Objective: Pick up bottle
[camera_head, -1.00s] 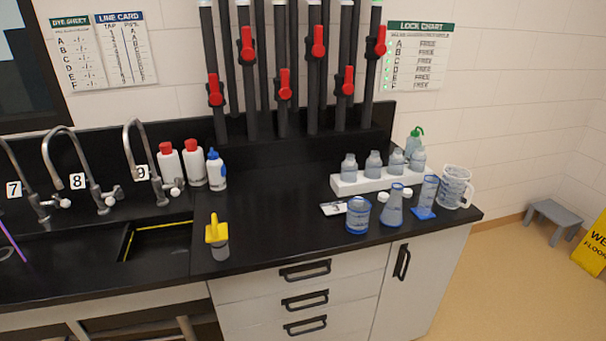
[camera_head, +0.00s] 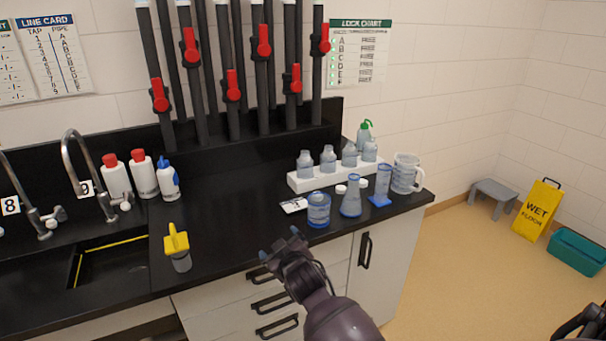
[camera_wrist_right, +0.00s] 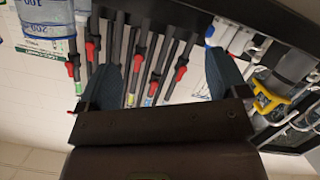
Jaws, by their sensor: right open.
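Several small clear bottles (camera_head: 328,158) stand upright in a white rack (camera_head: 305,185) at the right of the black counter. A bottle with a green nozzle (camera_head: 364,132) stands behind them. Two white bottles with red caps (camera_head: 143,175) and a white one with a blue cap (camera_head: 168,180) stand by the sink. My right gripper (camera_head: 279,248) is at the counter's front edge, in front of and left of the blue-marked beaker. In the right wrist view its fingers (camera_wrist_right: 165,80) are apart with nothing held between them.
A blue-marked beaker (camera_head: 318,210), a conical flask (camera_head: 351,197), a measuring cylinder (camera_head: 383,184) and a jug (camera_head: 406,173) crowd the counter's right end. A yellow-topped container (camera_head: 178,247) stands near the sink. The middle of the counter is clear.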

